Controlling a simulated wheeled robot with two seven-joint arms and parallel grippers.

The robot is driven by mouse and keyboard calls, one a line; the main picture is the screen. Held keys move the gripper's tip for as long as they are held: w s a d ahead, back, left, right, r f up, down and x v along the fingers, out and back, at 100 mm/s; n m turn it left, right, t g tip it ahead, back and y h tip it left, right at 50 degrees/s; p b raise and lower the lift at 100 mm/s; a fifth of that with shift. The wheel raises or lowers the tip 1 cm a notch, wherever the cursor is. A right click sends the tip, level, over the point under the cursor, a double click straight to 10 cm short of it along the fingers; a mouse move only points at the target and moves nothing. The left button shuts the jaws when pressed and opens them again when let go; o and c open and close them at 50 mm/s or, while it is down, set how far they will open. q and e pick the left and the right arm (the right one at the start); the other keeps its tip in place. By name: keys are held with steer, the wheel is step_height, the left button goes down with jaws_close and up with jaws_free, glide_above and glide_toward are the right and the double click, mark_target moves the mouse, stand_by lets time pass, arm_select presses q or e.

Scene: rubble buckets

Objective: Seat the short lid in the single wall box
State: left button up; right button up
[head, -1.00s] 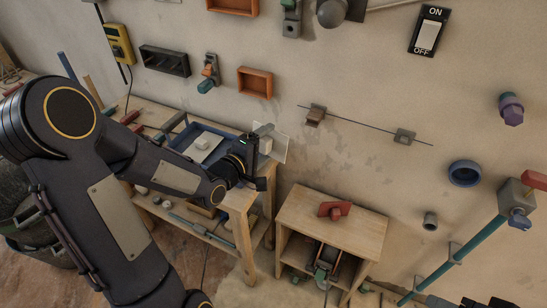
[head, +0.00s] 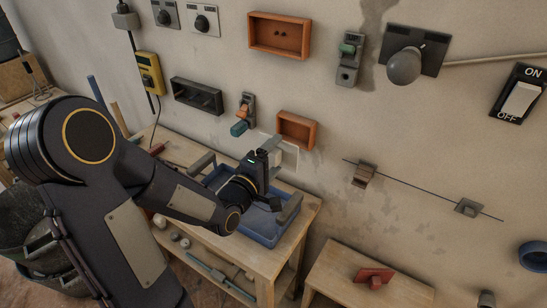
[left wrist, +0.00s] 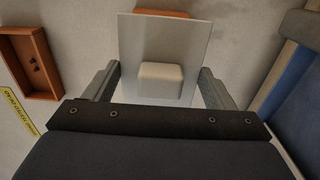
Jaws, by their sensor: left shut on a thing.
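The lid is a pale, thin, square plate (head: 290,157) with a block handle (left wrist: 160,82). My left gripper (head: 270,152) is shut on the handle, with a finger on each side in the left wrist view (left wrist: 157,88). The plate stands roughly upright, facing the wall. The small orange wall box (head: 297,131) is open and empty, just above and behind the lid in the head view. In the left wrist view an orange rim (left wrist: 160,14) shows past the plate's top edge; the plate hides the rest. My right gripper is not in view.
A longer orange box (head: 278,35) with two dark spots inside hangs higher up. A blue tray (head: 262,238) sits on the bench below.

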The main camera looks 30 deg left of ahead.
arm_select(q)
steer(key=shift+w+a, duration=0.45)
steer(key=shift+w, duration=0.05)
steer(key=shift+s+d+r, duration=0.15)
steer(key=shift+f+b, duration=0.2)
steer(key=shift+b, duration=0.2)
steer(key=shift+w+r, duration=0.1)
steer(key=shift+w, duration=0.15)
steer(key=shift+w+d+b, duration=0.15)
steer(key=shift+w+b, duration=0.4)
steer(key=shift+w, duration=1.95)
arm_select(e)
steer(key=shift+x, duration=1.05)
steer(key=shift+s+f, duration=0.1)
arm_select(q)
steer(key=o, duration=0.5)
steer(key=shift+c, duration=0.2)
steer(key=c, duration=0.9)
steer(key=shift+c, duration=0.2)
